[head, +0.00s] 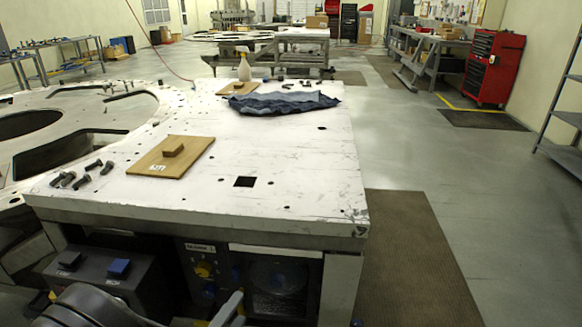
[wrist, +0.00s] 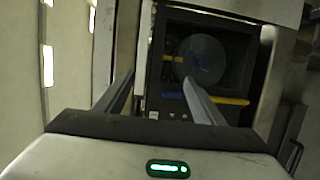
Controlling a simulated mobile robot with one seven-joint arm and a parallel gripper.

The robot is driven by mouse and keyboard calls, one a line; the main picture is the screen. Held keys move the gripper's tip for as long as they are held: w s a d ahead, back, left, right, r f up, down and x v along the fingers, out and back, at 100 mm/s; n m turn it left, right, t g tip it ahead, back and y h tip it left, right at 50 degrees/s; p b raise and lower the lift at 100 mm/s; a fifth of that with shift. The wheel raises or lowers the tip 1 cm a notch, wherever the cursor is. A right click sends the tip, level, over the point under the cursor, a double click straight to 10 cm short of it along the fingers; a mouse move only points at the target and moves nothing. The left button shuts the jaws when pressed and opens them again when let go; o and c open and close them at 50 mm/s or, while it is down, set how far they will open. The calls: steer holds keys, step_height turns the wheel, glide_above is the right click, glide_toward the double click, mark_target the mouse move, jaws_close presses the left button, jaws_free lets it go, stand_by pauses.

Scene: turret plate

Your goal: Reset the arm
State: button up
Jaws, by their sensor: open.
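My gripper (wrist: 157,85) is open in the wrist view, with its two fingers apart and nothing between them. It faces the dark equipment box (wrist: 225,60) under the table, which has a round disc on its front. In the head view only a small part of my gripper shows at the bottom, in front of that box and below the top of the white metal table (head: 290,160). Part of my arm shows at the bottom left. How far the fingertips are from the box I cannot tell.
A wooden board (head: 200,147) with a small block, several bolts (head: 70,179), a blue cloth (head: 285,103) and a spray bottle (head: 244,66) are on the table. A brown mat (head: 412,255) lies to its right. The floor beyond is open towards a red tool cabinet (head: 493,68).

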steer(key=w+d+r+m+g+h, duration=0.3)
steer(key=d+r+m+g+h, duration=0.4)
steer(key=d+r, duration=0.55)
steer(key=s+d+r+m+g+y, duration=0.2)
steer(key=s+d+r+g+y, duration=0.2)
steer(key=d, duration=0.3)
steer(key=s+d+r+m+g+y, duration=0.3)
steer(key=d+r+g, duration=0.1)
steer(key=d, duration=0.3)
steer(key=s+d+r+m+t+y, duration=0.2)
steer(key=s+r+t+y, duration=0.35)
steer(key=r, duration=0.35)
step_height(320, 180, up, 17)
steer(key=p, duration=1.7)
steer(key=shift+s+g+y, duration=0.35)
steer(key=shift+s+g, duration=0.05)
steer(key=shift+g, duration=0.05)
steer(key=shift+r, duration=0.1)
